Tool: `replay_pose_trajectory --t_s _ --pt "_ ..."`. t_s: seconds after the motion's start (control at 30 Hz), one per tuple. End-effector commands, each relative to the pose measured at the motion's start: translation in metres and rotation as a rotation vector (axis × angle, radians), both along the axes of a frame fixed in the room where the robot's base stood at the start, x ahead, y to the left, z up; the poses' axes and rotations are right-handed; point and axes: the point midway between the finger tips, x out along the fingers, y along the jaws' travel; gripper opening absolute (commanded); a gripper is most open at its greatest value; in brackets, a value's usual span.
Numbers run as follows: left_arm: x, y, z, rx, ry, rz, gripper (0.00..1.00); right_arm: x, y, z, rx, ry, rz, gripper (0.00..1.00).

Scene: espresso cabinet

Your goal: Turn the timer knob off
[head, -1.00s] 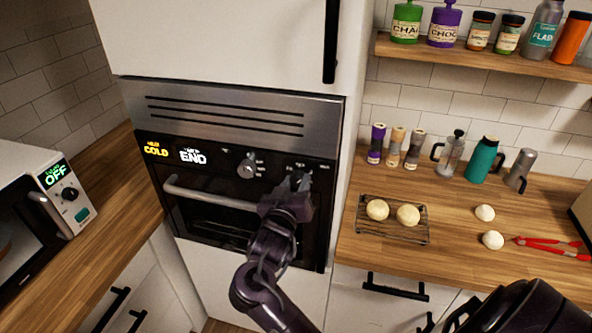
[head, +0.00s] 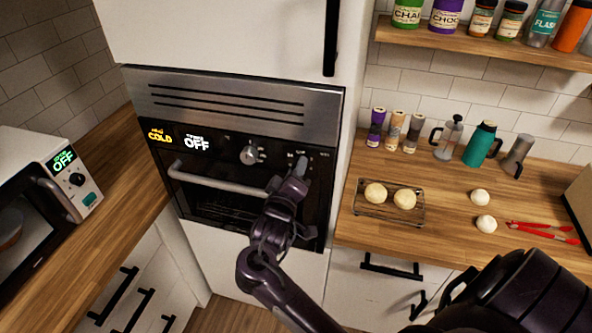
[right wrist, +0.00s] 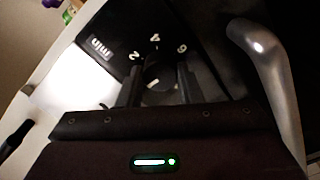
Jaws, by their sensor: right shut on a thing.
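The built-in oven's black panel (head: 225,148) has a yellow display reading COLD (head: 160,137) and a white timer display reading OFF (head: 197,143). My right gripper (head: 299,170) is at the right end of the panel, shut on the timer knob. In the head view the gripper hides the knob. In the right wrist view the dark round timer knob (right wrist: 157,85) sits between the two fingers of my right gripper (right wrist: 158,76), with a light pointer mark and the numbers 2, 4 and 6 above it. My left gripper is not in view.
Another oven knob (head: 250,155) is left of my gripper. The oven's bar handle (head: 215,184) runs just below the panel. A microwave (head: 40,185) stands on the left counter. The right counter holds a rack (head: 372,212) with two buns and red tongs (head: 540,230).

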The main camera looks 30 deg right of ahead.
Motion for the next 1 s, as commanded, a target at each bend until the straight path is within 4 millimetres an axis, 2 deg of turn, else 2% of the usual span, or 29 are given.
replay_pose_trajectory --t_s 0.47,0.5,0.63,1.0 --pt "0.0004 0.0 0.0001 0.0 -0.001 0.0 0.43 0.0006 -0.0001 0.0016 -0.01 0.006 0.001 0.09" --pt "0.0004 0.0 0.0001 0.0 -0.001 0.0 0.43 0.0006 -0.0001 0.0016 -0.01 0.006 0.001 0.37" --pt "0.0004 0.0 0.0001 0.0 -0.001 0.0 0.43 0.0005 -0.0001 0.0012 -0.009 0.007 0.001 0.54" --pt "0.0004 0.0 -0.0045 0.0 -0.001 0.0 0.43 -0.0041 0.006 -0.0017 -0.007 0.007 0.002 0.54"
